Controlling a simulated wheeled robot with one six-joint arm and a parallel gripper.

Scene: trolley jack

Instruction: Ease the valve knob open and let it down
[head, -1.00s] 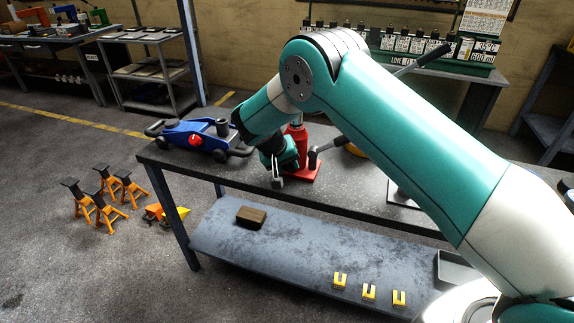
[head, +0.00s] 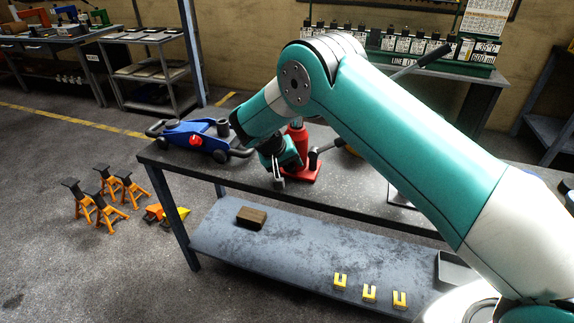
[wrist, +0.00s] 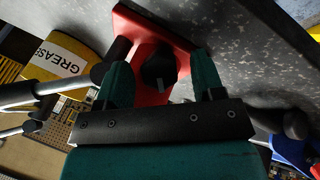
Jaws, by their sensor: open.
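The red bottle jack (head: 302,165) stands on the bench, partly hidden behind my gripper and arm in the head view. In the wrist view its red base (wrist: 125,25) fills the upper middle. A dark valve knob (wrist: 158,68) with a pale mark sits low on it. My gripper (wrist: 162,72) is open, with one teal finger on each side of the knob. I cannot tell whether a finger touches it. In the head view my gripper (head: 278,178) is low over the bench, just left of the red jack. The knob is hidden there.
A blue trolley jack (head: 190,135) with a red knob lies left on the bench (head: 235,182). A wooden block (head: 251,216) is on the lower shelf; orange stands (head: 105,192) are on the floor.

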